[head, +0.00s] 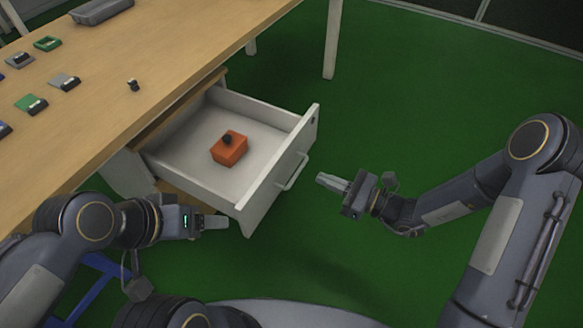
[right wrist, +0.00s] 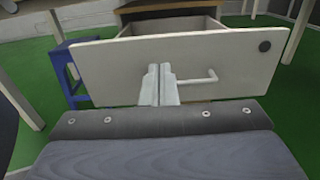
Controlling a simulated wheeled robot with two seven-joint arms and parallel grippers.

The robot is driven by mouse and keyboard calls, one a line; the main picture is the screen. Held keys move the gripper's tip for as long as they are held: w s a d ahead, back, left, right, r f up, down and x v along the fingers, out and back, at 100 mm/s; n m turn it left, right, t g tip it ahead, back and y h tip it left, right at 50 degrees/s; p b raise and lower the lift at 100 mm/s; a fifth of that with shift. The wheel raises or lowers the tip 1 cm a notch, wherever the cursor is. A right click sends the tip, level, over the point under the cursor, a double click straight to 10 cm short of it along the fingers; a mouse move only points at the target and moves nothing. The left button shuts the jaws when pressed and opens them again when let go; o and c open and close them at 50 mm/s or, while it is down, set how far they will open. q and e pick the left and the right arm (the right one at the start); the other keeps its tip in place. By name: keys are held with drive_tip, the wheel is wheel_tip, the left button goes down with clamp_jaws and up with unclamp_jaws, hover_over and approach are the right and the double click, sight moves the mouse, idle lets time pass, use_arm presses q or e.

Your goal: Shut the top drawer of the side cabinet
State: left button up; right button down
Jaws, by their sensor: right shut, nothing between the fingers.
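The white top drawer (head: 285,172) of the side cabinet (head: 126,174) is pulled well out from under the wooden table. An orange box with a dark knob (head: 230,149) lies inside it. My right gripper (head: 321,179) is shut and empty, a little to the right of the drawer front and its bar handle (head: 293,172). In the right wrist view the shut fingers (right wrist: 159,71) point at the drawer front (right wrist: 110,68), beside the handle (right wrist: 198,80). I cannot tell if they touch it there; in the head view they look apart. My left gripper (head: 222,222) is near the drawer's front-left corner; its finger gap is unclear.
The wooden table (head: 110,90) stands above the cabinet, with a grey tray (head: 100,10) and several small parts on it. A blue stool (right wrist: 62,68) stands left of the drawer in the right wrist view. Green floor (head: 400,90) is clear right of the drawer.

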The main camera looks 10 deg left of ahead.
sight(279, 160)
drive_tip(key=b+x, duration=0.2)
drive_tip(key=x, duration=0.8)
drive_tip(key=shift+a, duration=0.2)
use_arm(q)
wheel_tip(279, 160, down, 2)
drive_tip(key=shift+f, duration=0.1)
